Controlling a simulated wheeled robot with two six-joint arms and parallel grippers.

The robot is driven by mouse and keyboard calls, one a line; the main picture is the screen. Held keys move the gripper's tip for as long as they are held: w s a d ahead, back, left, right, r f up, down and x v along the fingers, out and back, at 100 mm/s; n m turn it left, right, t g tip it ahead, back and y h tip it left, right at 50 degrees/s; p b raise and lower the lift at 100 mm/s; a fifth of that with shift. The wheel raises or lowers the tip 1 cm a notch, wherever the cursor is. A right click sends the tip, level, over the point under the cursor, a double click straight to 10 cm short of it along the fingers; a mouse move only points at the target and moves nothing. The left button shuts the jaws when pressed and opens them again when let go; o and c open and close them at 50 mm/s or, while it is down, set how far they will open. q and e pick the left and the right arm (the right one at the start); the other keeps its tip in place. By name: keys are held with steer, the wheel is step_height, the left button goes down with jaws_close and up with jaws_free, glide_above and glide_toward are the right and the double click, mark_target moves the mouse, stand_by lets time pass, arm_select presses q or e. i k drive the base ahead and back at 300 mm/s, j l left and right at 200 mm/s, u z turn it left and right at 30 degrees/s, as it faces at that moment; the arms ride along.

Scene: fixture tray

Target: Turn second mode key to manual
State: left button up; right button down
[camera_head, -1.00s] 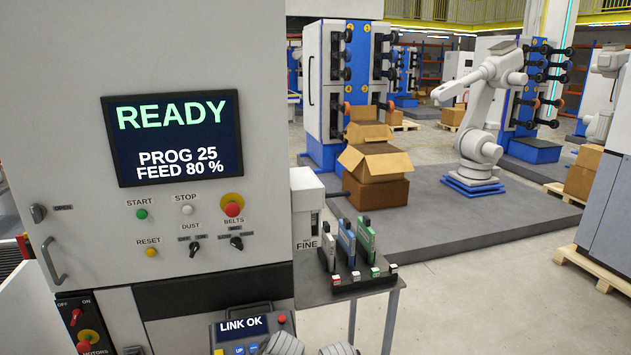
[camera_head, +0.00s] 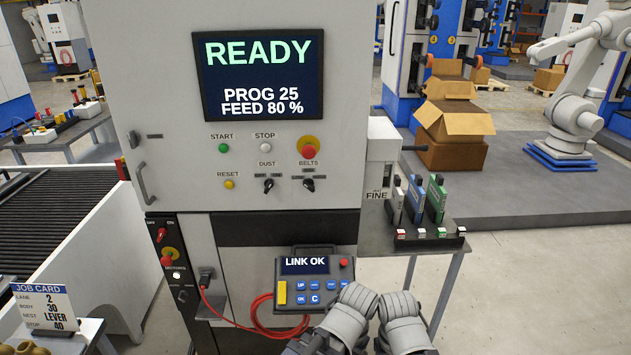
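The machine's front panel (camera_head: 180,110) carries two black selector knobs under small labels. The left knob (camera_head: 268,185) is below the word DUST. The right knob (camera_head: 308,185) is below the word BELTS and the red button. The small position labels around both knobs are too small to read, so I cannot tell either setting or which is the mode key. Two grey ribbed parts of my arms show at the bottom centre, in front of the pendant. No gripper fingers can be made out, and nothing of mine touches the panel.
A screen (camera_head: 257,75) reads READY. A pendant (camera_head: 304,265) reading LINK OK sits below, with a red cable (camera_head: 258,312). A side table (camera_head: 440,243) holds several upright coloured pieces. A job card (camera_head: 42,310) stands lower left, near a conveyor (camera_head: 50,215). Space before the knobs looks clear.

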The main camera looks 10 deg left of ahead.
mark_target(183, 294)
steer(key=u, duration=1.55)
steer(key=i+j+z, duration=0.1)
steer(key=i, duration=0.35)
steer(key=i+j, duration=0.25)
steer(key=i, duration=0.2)
steer(key=i+j+z, duration=0.15)
steer(key=i, duration=0.3)
